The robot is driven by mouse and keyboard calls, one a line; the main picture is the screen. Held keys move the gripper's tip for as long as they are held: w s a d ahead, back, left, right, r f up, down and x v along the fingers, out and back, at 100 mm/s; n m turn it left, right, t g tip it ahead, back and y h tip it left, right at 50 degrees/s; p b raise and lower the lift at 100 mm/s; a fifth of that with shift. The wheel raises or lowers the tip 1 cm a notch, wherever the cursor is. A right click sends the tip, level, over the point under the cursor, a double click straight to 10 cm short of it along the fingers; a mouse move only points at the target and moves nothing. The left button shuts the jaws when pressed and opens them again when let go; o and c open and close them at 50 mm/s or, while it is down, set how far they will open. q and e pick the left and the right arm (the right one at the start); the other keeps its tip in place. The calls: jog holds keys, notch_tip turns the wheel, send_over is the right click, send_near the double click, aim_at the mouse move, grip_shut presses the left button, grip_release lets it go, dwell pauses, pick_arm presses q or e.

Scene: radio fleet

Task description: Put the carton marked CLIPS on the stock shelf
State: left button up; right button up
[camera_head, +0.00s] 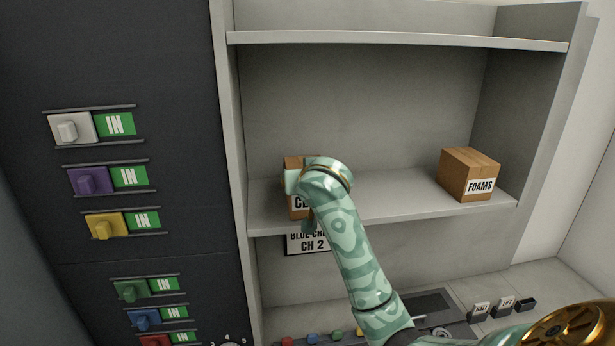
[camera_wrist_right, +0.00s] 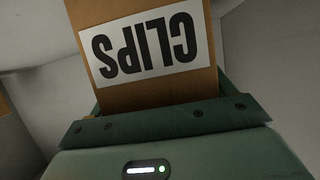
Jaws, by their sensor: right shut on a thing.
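The carton marked CLIPS (camera_head: 297,203) is brown with a white label and shows at the left part of the stock shelf (camera_head: 385,198), mostly hidden behind my right arm. In the right wrist view the carton (camera_wrist_right: 150,92) fills the middle, its label upside down. My right gripper (camera_wrist_right: 165,108) is shut on it. In the head view my right gripper (camera_head: 308,215) is largely hidden by its own wrist. Whether the carton's base touches the shelf board cannot be told. My left gripper is not in view.
A carton marked FOAMS (camera_head: 470,175) stands at the right of the same shelf board. An upper board (camera_head: 400,40) runs above. A sign reading CH 2 (camera_head: 303,244) hangs below the board. A dark panel (camera_head: 150,235) with colored switches stands left. The board's middle is clear.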

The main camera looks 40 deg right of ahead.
jog(key=o, duration=1.1)
jog(key=shift+f, duration=0.15)
jog(key=v, duration=1.2)
jog(key=shift+b, duration=0.45)
